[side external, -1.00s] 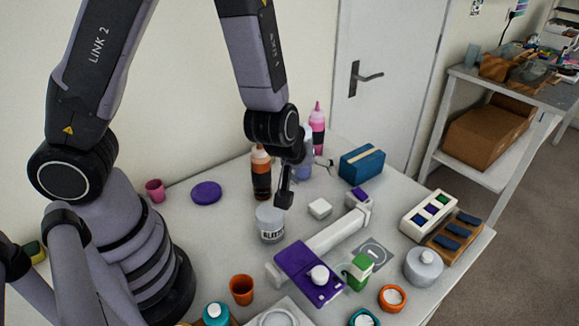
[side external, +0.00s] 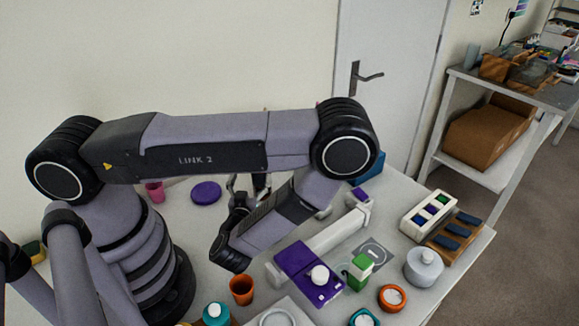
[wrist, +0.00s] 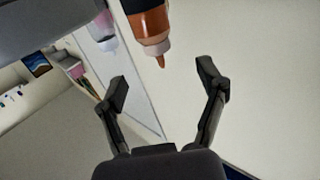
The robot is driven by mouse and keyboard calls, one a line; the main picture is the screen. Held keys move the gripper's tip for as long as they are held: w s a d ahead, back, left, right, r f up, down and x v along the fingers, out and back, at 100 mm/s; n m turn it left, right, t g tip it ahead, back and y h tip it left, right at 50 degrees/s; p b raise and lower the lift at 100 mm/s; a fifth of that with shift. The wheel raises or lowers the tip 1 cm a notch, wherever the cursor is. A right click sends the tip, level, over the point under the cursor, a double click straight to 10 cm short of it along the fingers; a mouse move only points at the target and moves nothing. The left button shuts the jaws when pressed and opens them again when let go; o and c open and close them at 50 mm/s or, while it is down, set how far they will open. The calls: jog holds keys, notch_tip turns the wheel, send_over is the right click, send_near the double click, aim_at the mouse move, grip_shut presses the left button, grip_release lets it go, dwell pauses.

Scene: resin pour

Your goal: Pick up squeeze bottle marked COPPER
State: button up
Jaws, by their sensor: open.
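A squeeze bottle with an orange-brown body and nozzle and a dark band (wrist: 150,22) shows at the top of the wrist view, appearing upside down. Its marking cannot be read, so I cannot confirm COPPER. My gripper (wrist: 166,84) is open, its two black fingers spread apart. The bottle's nozzle points toward the gap between them, and I see no contact. In the side external view, a dark part of the bottle (side external: 261,181) shows below my arm; the rest is hidden. My gripper there is mostly hidden behind my forearm.
A pale bottle (wrist: 101,32) stands beside the orange-brown one. An orange cup (side external: 241,289), a purple tray (side external: 300,262), a purple disc (side external: 206,192) and a pink cup (side external: 155,191) are on the table. A blue box (side external: 374,165) is partly hidden by my arm.

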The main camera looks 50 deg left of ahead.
aim_at(258, 180)
jog(key=shift+w+d+x, duration=0.15)
jog(key=shift+x, duration=2.35)
jog(key=shift+w+d+x, duration=0.1)
jog(key=shift+w+x, duration=0.05)
jog(key=shift+x, duration=2.3)
grip_shut()
jog(key=shift+r, duration=0.15)
